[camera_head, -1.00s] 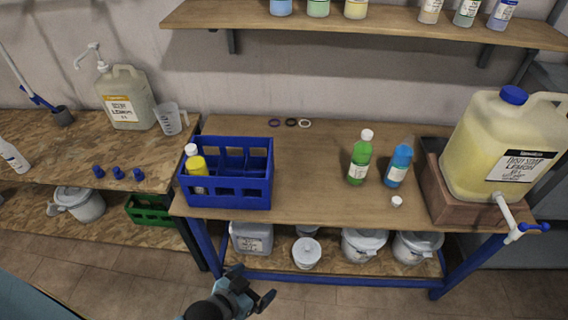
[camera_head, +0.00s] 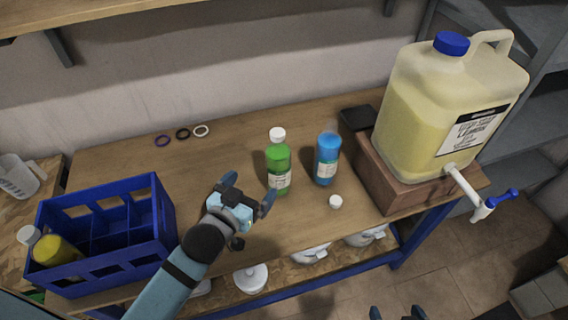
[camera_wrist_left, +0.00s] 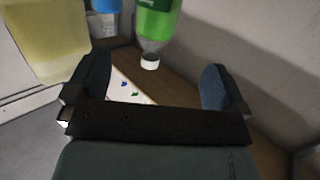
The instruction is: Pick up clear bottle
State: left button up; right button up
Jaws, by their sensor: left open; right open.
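A see-through bottle with green liquid and a white cap (camera_head: 278,170) stands upright on the table. It shows inverted in the left wrist view (camera_wrist_left: 158,22), between the finger lines and beyond them. A see-through bottle with blue liquid (camera_head: 326,160) stands just right of it, its neck without a visible cap. A loose white cap (camera_head: 335,202) lies in front of the blue bottle. My left gripper (camera_head: 250,194) is open and empty, close to the left of the green bottle. My right gripper (camera_head: 397,313) is open at the bottom edge, only its tips in view.
A blue divided crate (camera_head: 160,215) at the left holds a yellow bottle (camera_head: 58,251). A large yellow drum (camera_head: 425,110) with a tap stands on a wooden block (camera_head: 400,185) at the right. Several rings lie at the back. The table (camera_head: 230,135) behind my left gripper is clear.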

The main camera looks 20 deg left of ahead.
aim_at(278, 157)
pick_arm(q)
jog(key=x, duration=1.2)
jog(key=shift+w+d+f+p, duration=0.1)
jog(key=shift+w+d+p, duration=0.1)
jog(key=shift+d+p, duration=0.15)
jog(key=c, duration=1.1)
jog(key=shift+c, duration=1.3)
